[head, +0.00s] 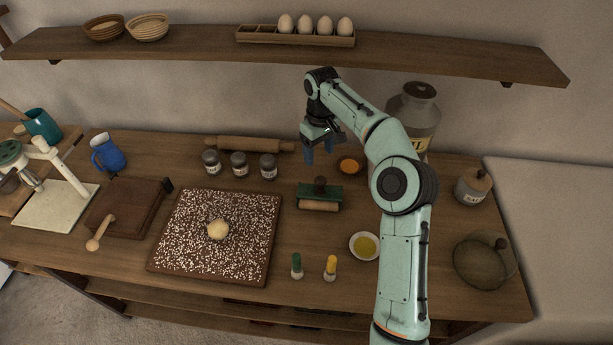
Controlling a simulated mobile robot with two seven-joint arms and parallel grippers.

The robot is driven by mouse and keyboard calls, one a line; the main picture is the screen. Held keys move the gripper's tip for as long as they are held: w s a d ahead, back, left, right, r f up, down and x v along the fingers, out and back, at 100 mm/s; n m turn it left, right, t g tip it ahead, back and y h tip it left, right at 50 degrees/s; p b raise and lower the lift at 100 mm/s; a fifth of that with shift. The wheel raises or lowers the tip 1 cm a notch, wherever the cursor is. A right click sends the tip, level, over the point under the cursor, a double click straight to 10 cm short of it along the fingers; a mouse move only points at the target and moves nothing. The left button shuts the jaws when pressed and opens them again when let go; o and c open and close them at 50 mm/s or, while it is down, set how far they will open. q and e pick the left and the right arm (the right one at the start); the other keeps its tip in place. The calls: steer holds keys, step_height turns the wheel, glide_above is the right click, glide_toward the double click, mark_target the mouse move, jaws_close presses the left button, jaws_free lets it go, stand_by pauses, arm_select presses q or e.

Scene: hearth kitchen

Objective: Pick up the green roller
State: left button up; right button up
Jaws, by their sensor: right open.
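The green roller (320,194) lies on the wooden table, right of the speckled board. It has a green body, a dark knob on top and a pale wooden cylinder along its front edge. My right gripper (319,151) hangs above and behind the roller, with its blue fingers pointing down. It is open and empty, apart from the roller. My left gripper is not in view.
Several dark-lidded jars (239,165) and a wooden rolling pin (249,145) stand behind left. An orange bowl (350,166) is close behind right, and a bowl of oil (364,246) is in front right. A shelf (200,44) with eggs runs above.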

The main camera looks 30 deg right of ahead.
mark_target(321, 179)
steer(key=f, duration=0.2)
steer(key=f+b, duration=0.1)
steer(key=f, duration=0.1)
steer(key=s+f, duration=0.1)
steer(key=f, duration=0.2)
steer(key=shift+s+b, duration=0.1)
steer(key=shift+b, duration=0.2)
steer(key=shift+w+f, duration=0.2)
steer(key=shift+f, duration=0.7)
steer(key=f, duration=0.1)
steer(key=s+f+b, duration=0.1)
steer(key=f, duration=0.1)
steer(key=shift+f, duration=0.25)
steer(key=shift+w+f, duration=0.15)
steer(key=shift+f, duration=0.25)
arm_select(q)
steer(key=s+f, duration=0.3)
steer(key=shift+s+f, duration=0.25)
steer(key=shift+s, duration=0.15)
arm_select(e)
steer(key=shift+w, duration=0.1)
steer(key=c, duration=0.9)
steer(key=shift+c, duration=1.2)
